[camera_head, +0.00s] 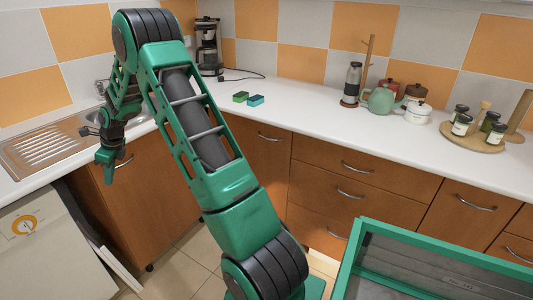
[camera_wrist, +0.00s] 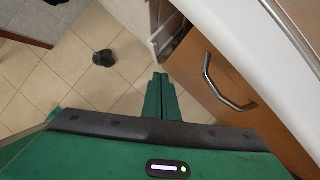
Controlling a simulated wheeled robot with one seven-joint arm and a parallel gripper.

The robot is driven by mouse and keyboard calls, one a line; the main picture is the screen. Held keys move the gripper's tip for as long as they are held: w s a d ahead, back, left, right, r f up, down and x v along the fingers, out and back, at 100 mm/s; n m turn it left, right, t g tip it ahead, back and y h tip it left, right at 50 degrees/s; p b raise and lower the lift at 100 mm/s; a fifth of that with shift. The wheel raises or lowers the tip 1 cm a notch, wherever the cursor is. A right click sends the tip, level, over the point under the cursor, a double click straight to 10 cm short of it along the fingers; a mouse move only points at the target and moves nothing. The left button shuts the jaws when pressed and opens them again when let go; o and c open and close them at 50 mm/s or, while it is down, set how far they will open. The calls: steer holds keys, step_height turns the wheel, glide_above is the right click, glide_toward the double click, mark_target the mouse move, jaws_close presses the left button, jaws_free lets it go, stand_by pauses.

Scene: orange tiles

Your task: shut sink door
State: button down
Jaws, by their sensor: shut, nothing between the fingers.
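The sink (camera_head: 92,118) is set in the white counter at the left, with its ribbed steel drainer. A wooden door front (camera_head: 125,215) with a curved metal handle (camera_head: 125,160) is below it. In the wrist view a wooden front (camera_wrist: 195,65) with a curved handle (camera_wrist: 228,92) fills the right side. I cannot tell how far the sink door stands open. My green gripper (camera_head: 106,176) is shut and empty, pointing down in front of the counter edge, left of the handle. In the wrist view its fingers (camera_wrist: 160,82) are together, left of the handle. Contact with the door is unclear.
A white appliance (camera_head: 25,235) with an orange dial stands left of the door, beside a dark gap and a pale panel edge (camera_head: 118,270). A green-framed box (camera_head: 430,262) is at the front right. Tiled floor (camera_wrist: 75,90) shows left of my fingers.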

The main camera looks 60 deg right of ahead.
steer(key=shift+w, duration=0.65)
steer(key=shift+a, duration=0.1)
steer(key=s+r, duration=0.6)
steer(key=r, duration=0.3)
steer(key=s+r, duration=0.5)
steer(key=r, duration=0.5)
steer(key=s+f+n+g+h, duration=0.1)
steer(key=s+f+n+g, duration=0.1)
steer(key=s+n, duration=1)
steer(key=s+f+n+g+h, duration=0.1)
steer(key=s+n, duration=1)
steer(key=s, duration=2.1)
steer(key=shift+a+f+n+g, duration=0.15)
steer(key=shift+f+n+g, duration=0.25)
steer(key=shift+f, duration=0.25)
